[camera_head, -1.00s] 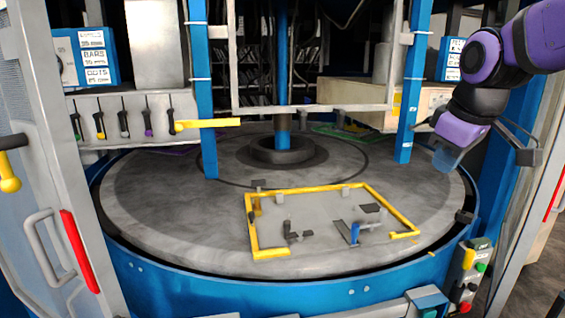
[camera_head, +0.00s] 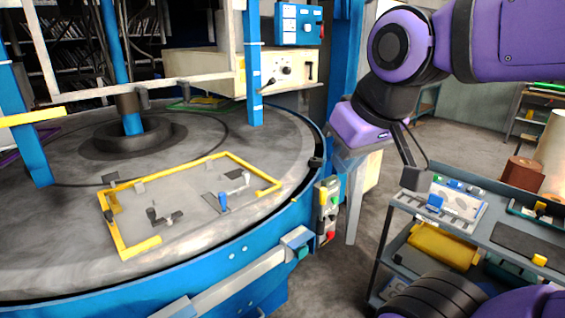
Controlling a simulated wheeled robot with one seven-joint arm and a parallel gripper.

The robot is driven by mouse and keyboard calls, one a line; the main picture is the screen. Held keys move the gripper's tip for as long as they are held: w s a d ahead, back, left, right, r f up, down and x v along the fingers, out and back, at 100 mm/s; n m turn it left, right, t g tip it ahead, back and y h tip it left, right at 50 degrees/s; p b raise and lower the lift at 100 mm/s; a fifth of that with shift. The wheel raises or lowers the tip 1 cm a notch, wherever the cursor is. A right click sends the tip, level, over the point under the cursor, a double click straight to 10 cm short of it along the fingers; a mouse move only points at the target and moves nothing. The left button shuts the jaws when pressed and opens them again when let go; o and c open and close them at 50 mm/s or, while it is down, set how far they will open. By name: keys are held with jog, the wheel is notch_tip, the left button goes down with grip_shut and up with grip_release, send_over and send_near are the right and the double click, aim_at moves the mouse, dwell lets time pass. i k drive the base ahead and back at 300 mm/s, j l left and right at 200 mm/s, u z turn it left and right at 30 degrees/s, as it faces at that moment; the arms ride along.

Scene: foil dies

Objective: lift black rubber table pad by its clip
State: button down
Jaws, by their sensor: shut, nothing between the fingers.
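A flat black pad (camera_head: 522,242) lies on the top of a grey cart at the right, near the cart's right side. A small yellow clip (camera_head: 540,260) sits at its front edge. I take this to be the rubber table pad.
The grey cart (camera_head: 470,232) also bears a white tray (camera_head: 455,203) with coloured parts and a dark tray (camera_head: 535,213). A yellow object (camera_head: 443,246) lies on a lower shelf. The round machine table (camera_head: 75,215) with a yellow frame fills the left. A control box (camera_head: 327,212) stands between.

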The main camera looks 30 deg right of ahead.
aim_at(541, 252)
jog(key=z, duration=2.45)
jog(key=i+j+z, duration=0.45)
jog(key=j, duration=0.15)
jog(key=j+z, duration=0.2)
jog(key=j, duration=0.2)
jog(key=i+j+z, duration=0.25)
jog(key=j, duration=0.35)
jog(key=k+l+z, duration=0.1)
jog(key=l+z, duration=0.15)
jog(key=z, duration=0.15)
